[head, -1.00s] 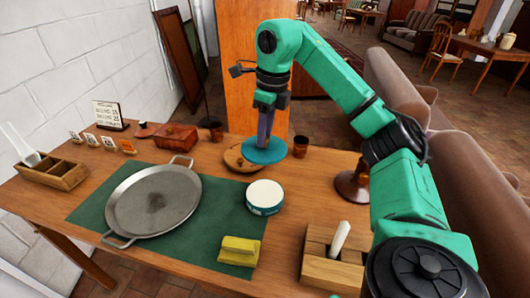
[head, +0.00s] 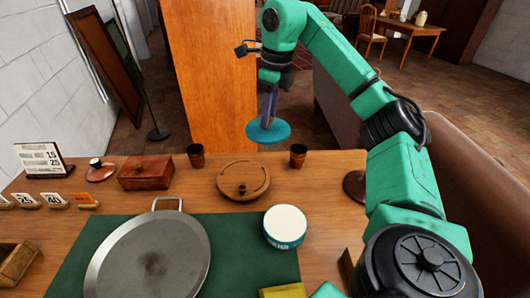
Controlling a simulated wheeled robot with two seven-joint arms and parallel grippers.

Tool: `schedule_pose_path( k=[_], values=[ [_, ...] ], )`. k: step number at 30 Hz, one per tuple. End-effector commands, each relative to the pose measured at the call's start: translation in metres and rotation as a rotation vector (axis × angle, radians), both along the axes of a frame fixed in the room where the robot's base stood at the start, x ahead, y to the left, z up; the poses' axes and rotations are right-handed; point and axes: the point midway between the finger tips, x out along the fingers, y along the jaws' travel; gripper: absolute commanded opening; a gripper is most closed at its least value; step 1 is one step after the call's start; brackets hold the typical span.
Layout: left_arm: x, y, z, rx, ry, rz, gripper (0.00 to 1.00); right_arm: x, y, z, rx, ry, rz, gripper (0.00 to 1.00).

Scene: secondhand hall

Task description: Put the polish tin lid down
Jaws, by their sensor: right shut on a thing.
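My right gripper (head: 268,114) is shut on the polish tin lid (head: 268,132), a flat teal-blue disc held about level below the fingers. In the head view the lid shows just past the table's far edge, raised, with nothing touching its underside. The polish tin (head: 286,226) stands upright on the green mat, with a teal side and a pale, whitish top.
A round wooden piece with a knob (head: 243,181) lies near the table's far edge (head: 330,158), between two brown cups (head: 196,156) (head: 298,155). A large pan (head: 152,256) covers much of the green mat (head: 238,272). A reddish box (head: 146,172) stands left.

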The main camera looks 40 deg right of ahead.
Motion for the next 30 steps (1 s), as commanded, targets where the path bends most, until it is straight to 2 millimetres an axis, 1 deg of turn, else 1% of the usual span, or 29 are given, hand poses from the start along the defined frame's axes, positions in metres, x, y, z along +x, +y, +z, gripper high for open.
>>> schedule_pose_path(
  k=[1,3,5,6,8,9,10,11,12,14,16,19,21,25,30],
  values=[
    [-0.013,-0.002,-0.029,-0.002,0.021,0.001,0.50,-0.001,0.000,-0.033,0.001,0.006,0.000,0.00],
    [-0.026,-0.006,-0.049,-0.008,0.042,0.003,0.50,-0.001,0.000,-0.059,0.000,0.005,0.000,0.00],
    [-0.033,-0.010,-0.065,-0.012,0.053,0.004,0.50,-0.001,0.000,-0.079,0.000,0.005,0.001,0.00],
    [-0.035,-0.012,-0.075,-0.015,0.055,0.004,0.50,-0.001,0.000,-0.093,0.000,0.005,0.000,0.00],
    [-0.035,-0.013,-0.089,-0.016,0.055,0.003,0.50,-0.001,0.001,-0.112,0.000,0.005,0.001,0.00],
    [-0.033,-0.013,-0.095,-0.016,0.051,0.003,0.50,-0.001,0.001,-0.123,0.000,0.005,0.001,0.00],
    [-0.029,-0.013,-0.100,-0.016,0.044,0.003,0.50,-0.001,0.001,-0.130,0.001,0.005,0.001,0.00],
    [-0.024,-0.013,-0.103,-0.016,0.037,0.003,0.50,-0.001,0.001,-0.136,0.001,0.005,0.001,0.00],
    [-0.017,-0.012,-0.096,-0.016,0.026,0.001,0.50,-0.001,0.000,-0.136,-0.001,0.004,0.000,0.00],
    [-0.006,-0.012,-0.094,-0.016,0.009,0.001,0.50,-0.001,-0.001,-0.142,-0.002,0.003,-0.001,0.00],
    [0.001,-0.011,-0.096,-0.016,-0.005,0.000,0.50,-0.002,0.000,-0.155,-0.002,0.005,-0.001,0.00],
    [0.000,-0.010,-0.098,-0.015,-0.003,0.000,0.50,-0.002,0.000,-0.173,-0.002,0.006,-0.001,0.00],
    [-0.005,-0.010,-0.099,-0.013,0.006,0.001,0.50,-0.002,0.000,-0.179,-0.001,0.003,-0.001,0.00],
    [-0.014,-0.008,-0.099,-0.011,0.019,0.002,0.50,-0.001,0.000,-0.179,0.000,0.000,0.000,0.00],
    [-0.014,-0.007,-0.100,-0.009,0.020,0.002,0.50,-0.001,0.000,-0.182,0.000,0.001,0.000,0.00]
  ],
)
